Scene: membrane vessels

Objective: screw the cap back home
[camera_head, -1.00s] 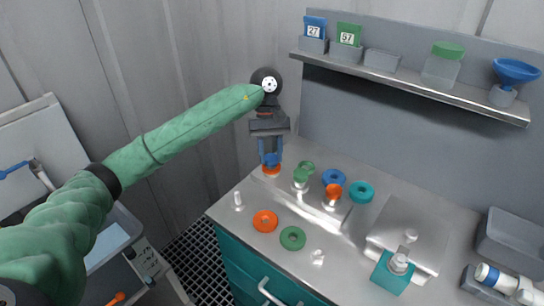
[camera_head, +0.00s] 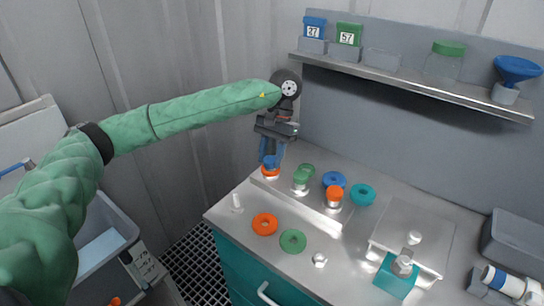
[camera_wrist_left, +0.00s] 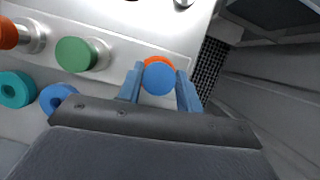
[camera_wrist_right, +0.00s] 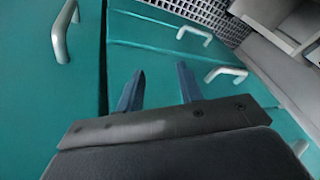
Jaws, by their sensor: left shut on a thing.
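My left gripper (camera_head: 270,160) points down at the far left end of the counter. It is shut on a blue cap (camera_wrist_left: 158,79), which sits between its fingertips. An orange ring or collar (camera_head: 270,173) shows directly below the cap, and its rim also shows behind the cap in the left wrist view (camera_wrist_left: 157,61). I cannot tell whether the cap touches it. My right gripper (camera_wrist_right: 160,88) shows only in the right wrist view, with its fingers apart and empty in front of teal drawers.
A green-capped vessel (camera_head: 300,178) and an orange-capped vessel (camera_head: 334,193) stand nearby. A blue ring (camera_head: 334,178), teal ring (camera_head: 362,193), orange ring (camera_head: 264,225) and green ring (camera_head: 293,241) lie on the counter. A shelf (camera_head: 410,83) with bins runs along the back wall.

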